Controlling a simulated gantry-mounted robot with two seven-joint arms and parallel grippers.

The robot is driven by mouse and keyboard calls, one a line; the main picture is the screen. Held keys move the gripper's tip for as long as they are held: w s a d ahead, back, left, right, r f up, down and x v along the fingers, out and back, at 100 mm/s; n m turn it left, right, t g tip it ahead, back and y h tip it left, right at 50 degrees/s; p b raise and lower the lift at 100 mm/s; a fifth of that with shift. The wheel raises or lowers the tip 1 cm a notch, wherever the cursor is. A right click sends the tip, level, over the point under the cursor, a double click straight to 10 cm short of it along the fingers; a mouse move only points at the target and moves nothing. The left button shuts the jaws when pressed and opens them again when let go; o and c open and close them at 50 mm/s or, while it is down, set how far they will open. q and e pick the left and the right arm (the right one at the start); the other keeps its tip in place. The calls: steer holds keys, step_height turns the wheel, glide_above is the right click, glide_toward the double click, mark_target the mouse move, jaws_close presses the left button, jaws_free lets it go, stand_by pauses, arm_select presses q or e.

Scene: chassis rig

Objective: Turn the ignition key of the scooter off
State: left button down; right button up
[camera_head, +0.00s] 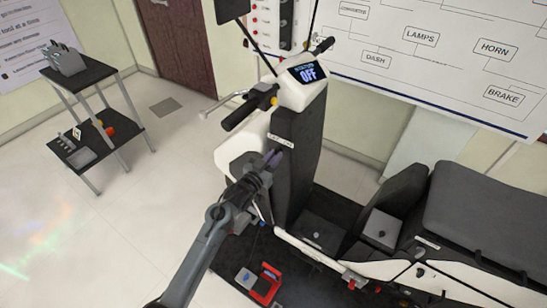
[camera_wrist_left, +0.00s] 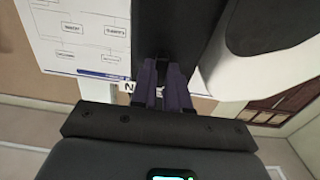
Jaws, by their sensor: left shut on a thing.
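The scooter (camera_head: 298,130) stands in the middle of the head view, its dash display (camera_head: 307,72) lit and reading OFF. A small white label strip (camera_head: 281,140) is on the dark front panel below the handlebar. My left gripper (camera_head: 270,160) is at this panel, just below the label, with its fingers closed at the ignition key's place. In the left wrist view the purple fingers (camera_wrist_left: 163,88) are close together against the dark panel, beside a label (camera_wrist_left: 127,87) showing the letter N. The key itself is hidden between the fingers, so its angle cannot be told. My right gripper is out of view.
The left handlebar grip (camera_head: 241,112) and brake lever (camera_head: 220,101) stick out above my left gripper. The seat (camera_head: 480,205) is at the right. A red and grey item (camera_head: 262,283) lies below. A shelf cart (camera_head: 95,75) stands far left, with open floor between.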

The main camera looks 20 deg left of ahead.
arm_select(q)
steer(key=c, duration=1.1)
jaws_free()
steer(key=shift+s, duration=0.1)
steer(key=p+v, duration=0.1)
steer(key=v, duration=0.9)
steer(key=shift+s+a, duration=0.1)
steer(key=shift+s, duration=0.2)
